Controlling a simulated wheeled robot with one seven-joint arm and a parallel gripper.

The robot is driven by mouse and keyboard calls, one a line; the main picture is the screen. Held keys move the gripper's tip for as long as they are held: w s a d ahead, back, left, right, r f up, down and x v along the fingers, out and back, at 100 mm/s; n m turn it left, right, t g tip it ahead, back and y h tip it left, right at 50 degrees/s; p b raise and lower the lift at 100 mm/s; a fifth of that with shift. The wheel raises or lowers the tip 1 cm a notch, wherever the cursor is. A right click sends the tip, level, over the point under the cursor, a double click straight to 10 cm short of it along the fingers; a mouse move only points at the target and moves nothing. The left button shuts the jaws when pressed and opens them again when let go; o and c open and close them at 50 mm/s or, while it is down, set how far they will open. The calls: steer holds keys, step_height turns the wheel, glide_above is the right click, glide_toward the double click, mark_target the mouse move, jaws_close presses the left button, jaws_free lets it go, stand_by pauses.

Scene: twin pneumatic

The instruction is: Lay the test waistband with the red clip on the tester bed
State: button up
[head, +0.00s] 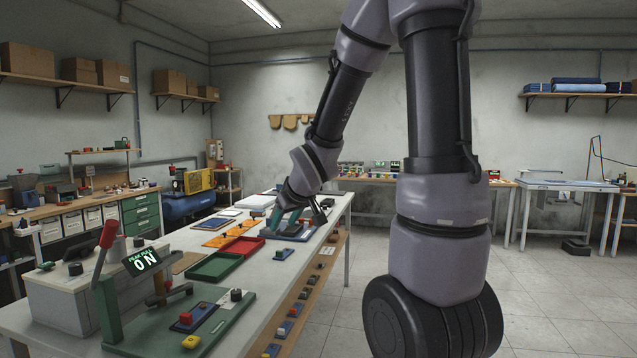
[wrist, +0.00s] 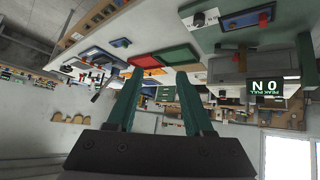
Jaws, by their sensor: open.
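The tester stands at the front left of the table in the head view, with a red-knobbed lever, a display reading 0 N (head: 145,262) and a green bed (head: 150,335). The tester's display also shows, inverted, in the wrist view (wrist: 265,87). My gripper (head: 284,220) is low over the far part of the table, near a dark blue tray (head: 302,237). In the wrist view its teal fingers (wrist: 159,74) are apart with nothing held between them.
A red tray (head: 243,246) and a green tray (head: 214,267) lie between my gripper and the tester. Orange sheets (head: 213,223) and a white box (head: 256,201) are farther back. Small coloured items line a lower shelf (head: 305,295) along the table's right side.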

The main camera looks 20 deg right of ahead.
steer(key=s+r+m+g, duration=0.1)
steer(key=s+r+m, duration=0.2)
steer(key=s+r, duration=0.3)
steer(key=s+r+m+y, duration=0.1)
steer(key=s+r+m, duration=0.3)
steer(key=s, duration=1)
step_height(320, 180, up, 3)
steer(key=shift+s+d+r+g, duration=0.1)
steer(key=shift+s+d+g, duration=0.15)
steer(key=shift+s+g, duration=0.15)
